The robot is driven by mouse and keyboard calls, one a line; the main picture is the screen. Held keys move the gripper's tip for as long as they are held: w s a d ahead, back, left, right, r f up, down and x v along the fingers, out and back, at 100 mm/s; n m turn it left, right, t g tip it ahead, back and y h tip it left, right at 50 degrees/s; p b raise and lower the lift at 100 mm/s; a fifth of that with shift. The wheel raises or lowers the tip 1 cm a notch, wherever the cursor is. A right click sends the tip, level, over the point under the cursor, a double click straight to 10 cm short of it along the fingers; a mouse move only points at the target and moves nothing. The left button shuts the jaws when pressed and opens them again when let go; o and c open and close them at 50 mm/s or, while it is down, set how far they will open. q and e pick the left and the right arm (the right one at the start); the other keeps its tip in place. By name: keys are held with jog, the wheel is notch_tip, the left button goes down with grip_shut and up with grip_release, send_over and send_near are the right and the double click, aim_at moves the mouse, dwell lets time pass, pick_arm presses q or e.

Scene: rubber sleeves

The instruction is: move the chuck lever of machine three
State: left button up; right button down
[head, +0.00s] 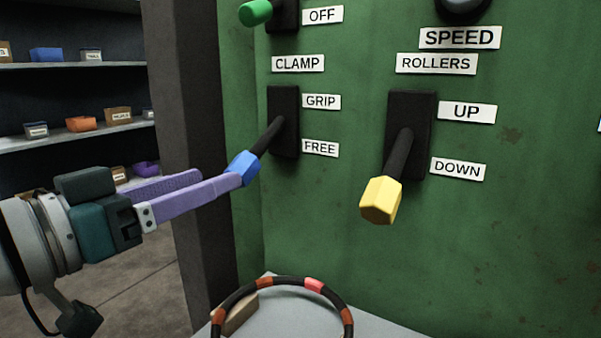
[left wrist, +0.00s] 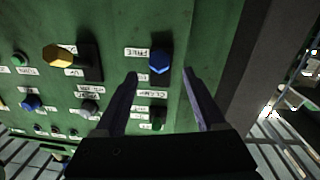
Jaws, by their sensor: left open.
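A lever with a blue knob (head: 242,167) sticks out of a black slot plate (head: 284,108) on the green panel. Its labels read CLAMP, GRIP and FREE; I see no label reading chuck. The lever is tilted down, towards FREE. My left gripper (head: 220,178) has its purple fingers stretched out to the knob, the near finger overlapping it in the head view. In the left wrist view the open fingers (left wrist: 160,76) point at the panel, with the blue knob (left wrist: 160,63) between them near the tips. I cannot tell whether they touch it. My right gripper is not in view.
A yellow-knobbed lever (head: 381,201), labelled ROLLERS, also tilts down, to the right. A green-knobbed lever (head: 256,13) is above. A dark post (head: 195,150) stands left of the panel. A black-and-orange ring (head: 313,285) is below. Shelves (head: 80,135) with small boxes stand behind.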

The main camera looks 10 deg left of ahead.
aim_at(247, 166)
pick_arm(q)
jog(key=x, duration=0.7)
jog(key=shift+w+b, duration=0.2)
jog(key=shift+b, duration=0.1)
grip_shut()
dwell(1.0)
